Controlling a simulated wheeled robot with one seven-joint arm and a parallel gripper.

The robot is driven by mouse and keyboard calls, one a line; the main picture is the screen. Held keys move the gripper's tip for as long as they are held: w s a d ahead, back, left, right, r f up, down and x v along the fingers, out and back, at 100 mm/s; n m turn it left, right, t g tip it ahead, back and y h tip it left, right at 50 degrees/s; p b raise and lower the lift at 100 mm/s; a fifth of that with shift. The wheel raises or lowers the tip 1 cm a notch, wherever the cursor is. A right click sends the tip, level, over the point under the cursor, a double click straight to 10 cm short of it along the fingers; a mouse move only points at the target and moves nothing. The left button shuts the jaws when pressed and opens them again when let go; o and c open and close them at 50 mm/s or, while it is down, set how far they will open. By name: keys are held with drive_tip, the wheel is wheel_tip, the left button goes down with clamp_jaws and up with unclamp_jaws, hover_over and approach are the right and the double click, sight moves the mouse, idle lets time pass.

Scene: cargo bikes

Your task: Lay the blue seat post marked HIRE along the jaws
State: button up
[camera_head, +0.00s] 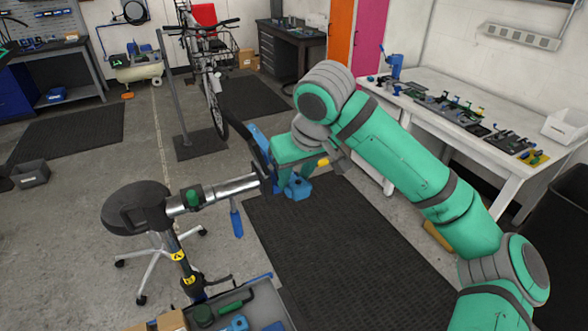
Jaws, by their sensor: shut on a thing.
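My green gripper (292,168) is shut on a blue part, taken as the seat post (260,139), at the end of the repair stand's clamp. Much of that part is hidden by my gripper and a dark bar, and I cannot read the HIRE mark. The stand's silver clamp arm (226,188) runs right to its dark jaws (265,168), with a blue handle (237,223) hanging below. Another blue piece (298,188) shows just below my gripper. I cannot tell whether the post touches the jaws.
A black-seated stool (137,208) stands left of the clamp. A tray (240,305) with tools is below the stand. A white bench (480,90) with tools and a vice is at right. A bicycle (210,80) stands behind. The dark mat (345,250) is mostly clear.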

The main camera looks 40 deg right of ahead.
drive_tip(key=shift+f, duration=1.55)
drive_tip(key=o, duration=1.4)
drive_tip(key=shift+w, duration=0.1)
drive_tip(key=shift+c, duration=0.2)
drive_tip(key=shift+a, duration=0.1)
drive_tip(key=v, duration=1)
drive_tip(key=shift+s+r, duration=0.3)
drive_tip(key=shift+s, duration=0.05)
